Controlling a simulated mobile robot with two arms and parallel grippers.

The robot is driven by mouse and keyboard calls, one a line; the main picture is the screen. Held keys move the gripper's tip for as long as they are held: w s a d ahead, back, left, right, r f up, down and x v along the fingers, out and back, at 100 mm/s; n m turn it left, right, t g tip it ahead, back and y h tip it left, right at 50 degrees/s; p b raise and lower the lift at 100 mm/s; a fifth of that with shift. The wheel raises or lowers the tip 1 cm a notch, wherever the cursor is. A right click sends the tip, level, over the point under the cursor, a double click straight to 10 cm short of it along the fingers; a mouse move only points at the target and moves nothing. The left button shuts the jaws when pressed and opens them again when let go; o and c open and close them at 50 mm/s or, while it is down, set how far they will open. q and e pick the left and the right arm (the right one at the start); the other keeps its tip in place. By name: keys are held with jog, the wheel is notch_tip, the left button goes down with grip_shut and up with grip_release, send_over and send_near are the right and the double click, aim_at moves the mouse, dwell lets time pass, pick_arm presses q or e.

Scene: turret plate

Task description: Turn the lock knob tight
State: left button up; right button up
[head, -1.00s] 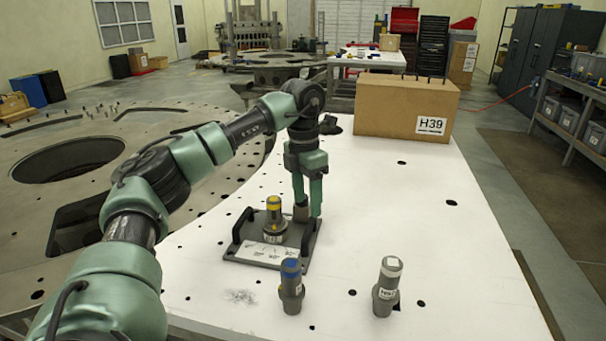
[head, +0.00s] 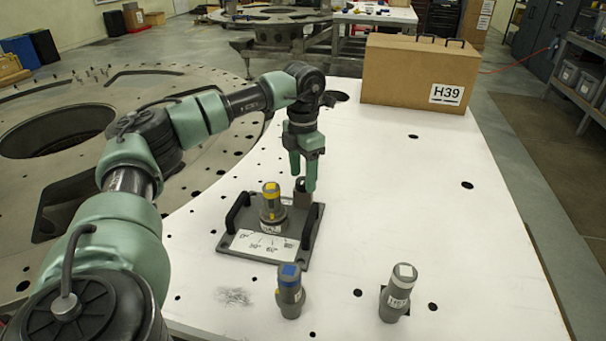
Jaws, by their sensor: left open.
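A dark grey plate fixture (head: 262,258) with two black side handles and a white scale label lies on the white table. A grey turret with a yellow-marked top (head: 271,207) stands upright on it. A small dark grey block-like part (head: 303,196), which looks like the lock knob, stands at the plate's back right corner. My left gripper (head: 303,178) points down over this part with its fingers apart. One finger partly overlaps the part in the picture; I cannot tell whether they touch. My right gripper is out of view.
A grey cylinder with a blue top (head: 290,291) and one with a white top (head: 398,292) stand in front of the plate. A brown box marked H39 (head: 415,75) is at the table's back. The white table (head: 430,215) is clear to the right.

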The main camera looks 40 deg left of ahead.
pick_arm(q)
jog(key=shift+f, duration=0.6)
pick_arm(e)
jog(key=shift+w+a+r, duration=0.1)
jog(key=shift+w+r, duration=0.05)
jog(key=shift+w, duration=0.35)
pick_arm(q)
jog(key=shift+c, duration=0.4)
jog(key=c, duration=1)
grip_shut()
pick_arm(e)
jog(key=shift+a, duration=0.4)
